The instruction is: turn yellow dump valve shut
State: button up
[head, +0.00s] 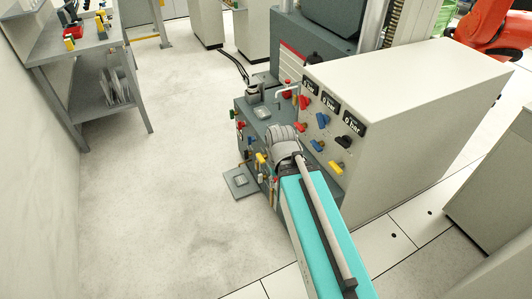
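Two yellow valve handles show in the head view. One yellow handle (262,159) is on the front side of the dark grey-green machine base, just left of the grey rounded end of my arm. The other yellow handle (335,168) is low on the control panel of the white cabinet, to the right of my arm. I cannot read a label on either, so I cannot tell which is the dump valve, nor how far each is turned. My teal arm reaches up from the bottom. My gripper's fingers do not show; they are hidden behind the arm's end or out of sight.
The white cabinet's panel (322,122) carries red, blue and black handles and displays reading 0 bar. More red and blue handles line the dark base (262,125). A grey workbench (90,42) stands at the left. The floor (160,170) between is clear.

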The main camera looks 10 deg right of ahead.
aim_at(262, 158)
jog(key=i, duration=0.2)
jog(key=k, duration=0.6)
jog(key=z, duration=0.35)
jog(key=i, duration=1.5)
jog(key=u, duration=0.05)
